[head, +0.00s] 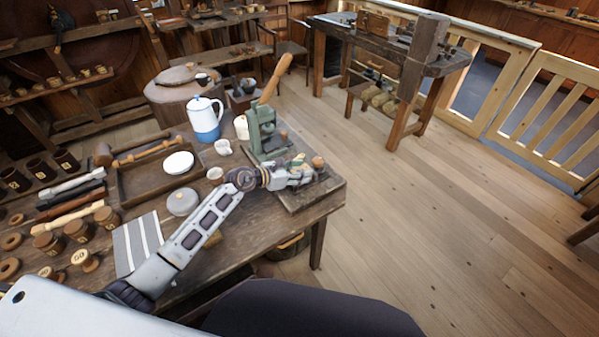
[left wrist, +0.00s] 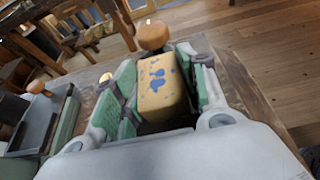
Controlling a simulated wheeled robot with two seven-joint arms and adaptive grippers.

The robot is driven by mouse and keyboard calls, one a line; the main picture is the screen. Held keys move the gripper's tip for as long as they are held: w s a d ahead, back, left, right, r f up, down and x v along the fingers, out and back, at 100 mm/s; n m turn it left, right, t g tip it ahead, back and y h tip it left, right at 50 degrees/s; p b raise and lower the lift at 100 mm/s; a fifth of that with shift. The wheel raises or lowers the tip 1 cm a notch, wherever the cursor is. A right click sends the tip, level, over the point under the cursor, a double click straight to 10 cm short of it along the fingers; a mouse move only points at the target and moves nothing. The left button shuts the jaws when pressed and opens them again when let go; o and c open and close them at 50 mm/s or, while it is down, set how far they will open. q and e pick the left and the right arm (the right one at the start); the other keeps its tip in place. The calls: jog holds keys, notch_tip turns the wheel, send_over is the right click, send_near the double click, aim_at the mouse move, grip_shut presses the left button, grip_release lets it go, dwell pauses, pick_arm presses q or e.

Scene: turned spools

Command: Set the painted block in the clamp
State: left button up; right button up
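The painted block (left wrist: 163,84) is yellow with blue marks. In the left wrist view it sits between the green-padded fingers of my left gripper (left wrist: 165,88), which appear shut on it. In the head view my left gripper (head: 298,172) is over the board at the table's right end; the block cannot be made out there. The clamp (head: 264,130) appears to be the green metal device with a long wooden handle, just behind my gripper. My right gripper is not in view.
A wooden knob (head: 318,162) stands just beyond my fingers. A white and blue jug (head: 204,118), a white mug (head: 222,147), a grey round lidded thing (head: 182,202) and a wooden tray (head: 128,198) are to the left. Open floor lies right of the table.

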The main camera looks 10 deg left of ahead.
pick_arm(q)
jog(key=o, duration=0.3)
jog(key=shift+r, duration=0.15)
jog(key=v, duration=1.2)
dwell(0.4)
